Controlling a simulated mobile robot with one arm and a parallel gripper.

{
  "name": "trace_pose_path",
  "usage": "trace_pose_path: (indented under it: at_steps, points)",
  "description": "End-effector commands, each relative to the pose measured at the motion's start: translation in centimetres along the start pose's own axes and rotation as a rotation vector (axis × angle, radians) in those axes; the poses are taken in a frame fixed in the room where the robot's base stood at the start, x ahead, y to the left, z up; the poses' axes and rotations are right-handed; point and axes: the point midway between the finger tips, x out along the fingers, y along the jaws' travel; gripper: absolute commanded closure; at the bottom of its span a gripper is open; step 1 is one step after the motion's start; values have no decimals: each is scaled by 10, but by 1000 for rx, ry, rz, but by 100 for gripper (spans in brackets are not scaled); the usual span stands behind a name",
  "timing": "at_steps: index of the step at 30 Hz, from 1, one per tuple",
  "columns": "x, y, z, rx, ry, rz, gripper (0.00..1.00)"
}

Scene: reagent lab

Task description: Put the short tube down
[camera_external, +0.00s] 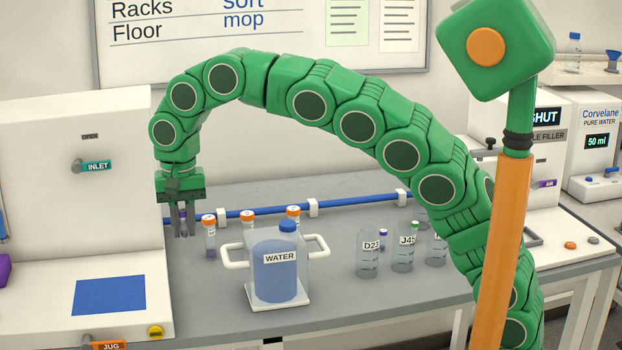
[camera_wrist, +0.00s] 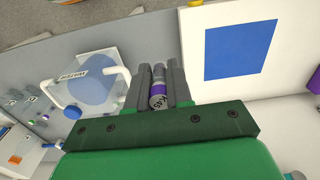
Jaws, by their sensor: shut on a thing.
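My gripper (camera_external: 181,232) hangs fingers down over the left part of the grey bench, beside the white machine. It is shut on the short tube (camera_external: 183,222), a small clear tube with a purple part, held upright between the fingers. In the wrist view, the short tube (camera_wrist: 158,90) shows a purple band and a label near its end, between the two dark fingers of my gripper (camera_wrist: 160,78). Whether the tube's bottom touches the bench cannot be told.
An orange-capped tube (camera_external: 210,240) stands just right of my gripper. A water jug (camera_external: 276,270) with white handles stands further right, then labelled bottles (camera_external: 368,257). The white machine (camera_external: 70,180) with a blue pad (camera_external: 110,295) is at left. A blue rail (camera_external: 335,203) runs behind.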

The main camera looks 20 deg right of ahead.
Motion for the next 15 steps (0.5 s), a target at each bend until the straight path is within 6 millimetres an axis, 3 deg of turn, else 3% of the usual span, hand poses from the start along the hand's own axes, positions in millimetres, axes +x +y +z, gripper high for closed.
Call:
trace_pose_path:
  at_steps: [15]
  points:
    - [38, 0, 0, 0, 0, 0, 100]
